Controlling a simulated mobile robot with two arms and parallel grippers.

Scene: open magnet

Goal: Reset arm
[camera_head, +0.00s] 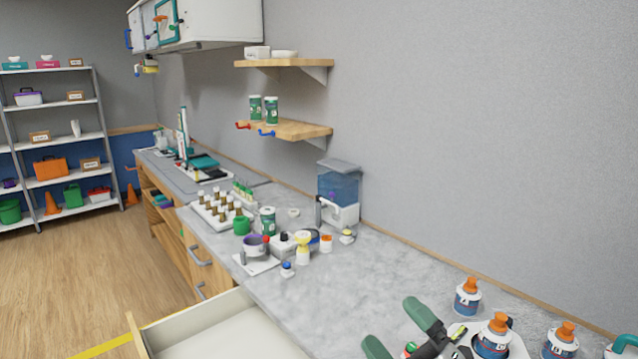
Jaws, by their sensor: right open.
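My right gripper (396,330) shows at the bottom of the head view, with dark fingers and green tips. The fingers are apart, and I see nothing held between them. It is over the front part of the counter, left of several orange-capped bottles (494,336). The rest of the right arm is cut off by the bottom edge. My left gripper is not in the picture.
An open, empty-looking drawer (215,335) juts out at the lower left. The grey counter (375,275) is bare in its middle. Farther back stand a bottle rack (215,212), small containers and a blue-tank dispenser (340,192). Two wall shelves (285,62) hang above.

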